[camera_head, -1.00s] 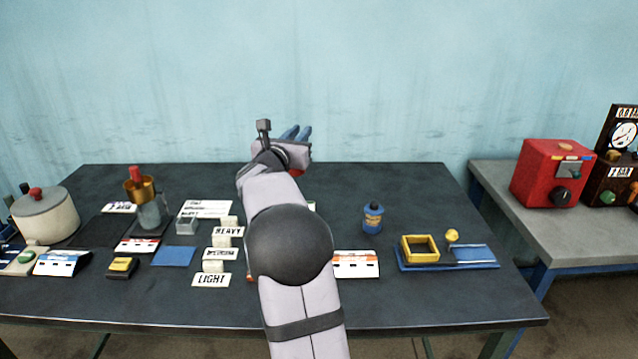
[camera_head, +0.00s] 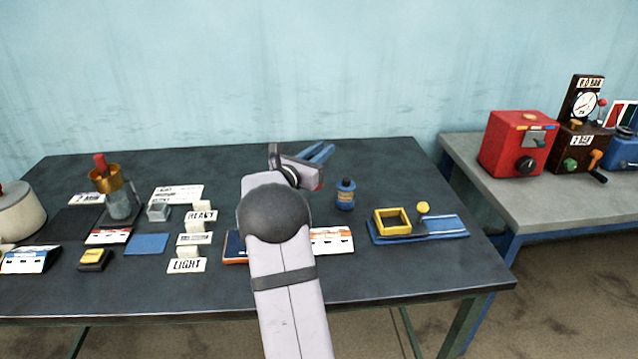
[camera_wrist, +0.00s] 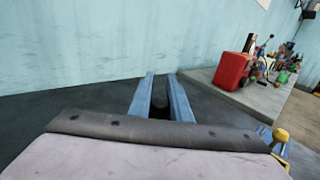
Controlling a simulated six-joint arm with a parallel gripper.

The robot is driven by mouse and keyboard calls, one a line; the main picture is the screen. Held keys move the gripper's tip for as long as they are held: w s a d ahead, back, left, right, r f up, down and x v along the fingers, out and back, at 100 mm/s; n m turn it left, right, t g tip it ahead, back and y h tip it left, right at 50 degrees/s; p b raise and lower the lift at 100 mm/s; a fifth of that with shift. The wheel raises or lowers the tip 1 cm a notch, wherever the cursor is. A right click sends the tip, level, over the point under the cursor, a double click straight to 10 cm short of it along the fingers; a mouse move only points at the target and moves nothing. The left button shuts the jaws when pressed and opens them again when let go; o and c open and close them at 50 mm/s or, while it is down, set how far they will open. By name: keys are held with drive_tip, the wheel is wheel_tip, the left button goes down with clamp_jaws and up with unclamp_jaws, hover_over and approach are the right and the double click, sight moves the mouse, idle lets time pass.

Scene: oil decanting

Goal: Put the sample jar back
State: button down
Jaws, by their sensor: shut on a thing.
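My gripper (camera_head: 318,153) is above the back right part of the dark table, its blue fingers pointing away. In the wrist view, the fingers (camera_wrist: 160,97) are shut on a dark, rounded thing (camera_wrist: 160,103), seemingly the lid of the sample jar. My wrist hides most of it; a small red patch (camera_head: 320,188) shows under the gripper in the head view. A blue bottle with a dark cap and yellowish label (camera_head: 345,196) stands upright on the table, in front and slightly right of the gripper, apart from it.
A yellow open frame (camera_head: 392,222) sits on a blue tray (camera_head: 445,229) at the right. A brass cup over a jar (camera_head: 122,205), cards and weight labels (camera_head: 200,216) fill the left. A red box (camera_head: 517,145) stands on the grey side bench. The table's back right is clear.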

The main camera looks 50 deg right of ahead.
drive_tip(key=shift+f+p, duration=0.3)
drive_tip(key=shift+f, duration=3.2)
drive_tip(key=shift+f, duration=0.1)
drive_tip(key=shift+f, duration=0.15)
drive_tip(key=c, duration=1.6)
unclamp_jaws()
drive_tip(key=shift+c, duration=0.2)
drive_tip(key=shift+r, duration=0.2)
drive_tip(key=shift+a, duration=0.15)
drive_tip(key=a, duration=0.4)
drive_tip(key=s+a+b, duration=0.1)
drive_tip(key=a, duration=0.2)
drive_tip(key=a+b, duration=0.1)
drive_tip(key=a, duration=0.3)
drive_tip(key=shift+s+a, duration=0.3)
drive_tip(key=shift+a, duration=0.05)
